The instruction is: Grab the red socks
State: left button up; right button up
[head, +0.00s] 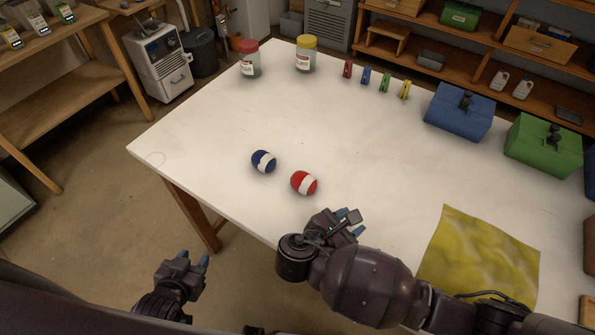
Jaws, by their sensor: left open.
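The red socks (312,188) are a rolled ball with a white band. They lie on the white table near its front edge, in the middle of the head view. My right gripper (356,224) is over the table's front edge, to the right of and nearer than the red socks, apart from them. Its jaw gap is not clear from this angle. My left gripper (194,259) is low at the left, off the table's front edge, open and empty, with blue fingertips pointing up.
A blue rolled sock ball (260,158) lies just left of the red socks. Jars (249,65), several clothespins (365,76), a blue box (459,112) and a green box (543,146) stand farther back. A yellow cloth (482,250) lies at right. The table's middle (340,130) is clear.

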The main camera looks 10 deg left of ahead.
aim_at(305, 183)
jog(key=i+j+z, duration=0.15)
jog(key=j, duration=0.55)
jog(key=j+z, duration=0.15)
jog(key=j, duration=0.5)
